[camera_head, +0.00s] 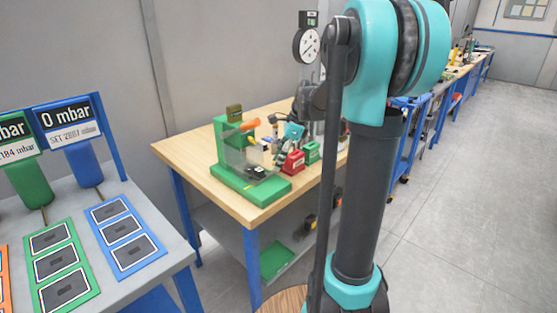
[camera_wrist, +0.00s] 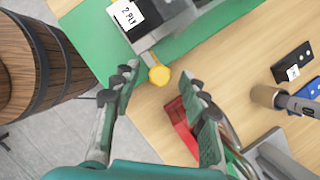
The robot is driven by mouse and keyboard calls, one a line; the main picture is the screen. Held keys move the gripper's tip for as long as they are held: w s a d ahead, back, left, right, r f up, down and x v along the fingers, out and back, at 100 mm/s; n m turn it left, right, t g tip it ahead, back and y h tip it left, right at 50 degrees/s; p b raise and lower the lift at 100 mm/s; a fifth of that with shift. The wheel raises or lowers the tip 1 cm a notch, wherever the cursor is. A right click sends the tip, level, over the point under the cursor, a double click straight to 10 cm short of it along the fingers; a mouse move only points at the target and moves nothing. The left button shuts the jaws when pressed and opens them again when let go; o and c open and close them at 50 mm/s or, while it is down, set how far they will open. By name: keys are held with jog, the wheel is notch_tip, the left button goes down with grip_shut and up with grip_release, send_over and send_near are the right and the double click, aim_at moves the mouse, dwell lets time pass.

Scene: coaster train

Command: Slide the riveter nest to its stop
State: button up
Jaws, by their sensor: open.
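The riveter (camera_head: 222,134) is a green machine with an orange handle and a clear guard, standing on the wooden bench. In the wrist view its green base (camera_wrist: 88,32) carries a grey block labelled "2 PLY" (camera_wrist: 150,14), which looks like the nest. A yellow knob (camera_wrist: 159,75) sticks out from this block on a short rod. My gripper (camera_wrist: 158,87) is open, with one finger on each side of the knob's near side. The fingers look apart from the knob. Much of the block is cut off by the top edge of the wrist view.
A red box (camera_head: 291,164) and a green box (camera_head: 312,152) stand right of the riveter. The red one (camera_wrist: 181,127) is close beside my right finger. A wooden barrel (camera_wrist: 50,62) stands off the bench edge. A black plate (camera_wrist: 291,62) lies farther right.

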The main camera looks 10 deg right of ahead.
grip_shut()
dwell(0.4)
jog(key=shift+w+a, duration=0.7)
jog(key=shift+w, duration=0.25)
grip_release()
jog(key=shift+w, duration=0.1)
jog(key=shift+r, duration=0.1)
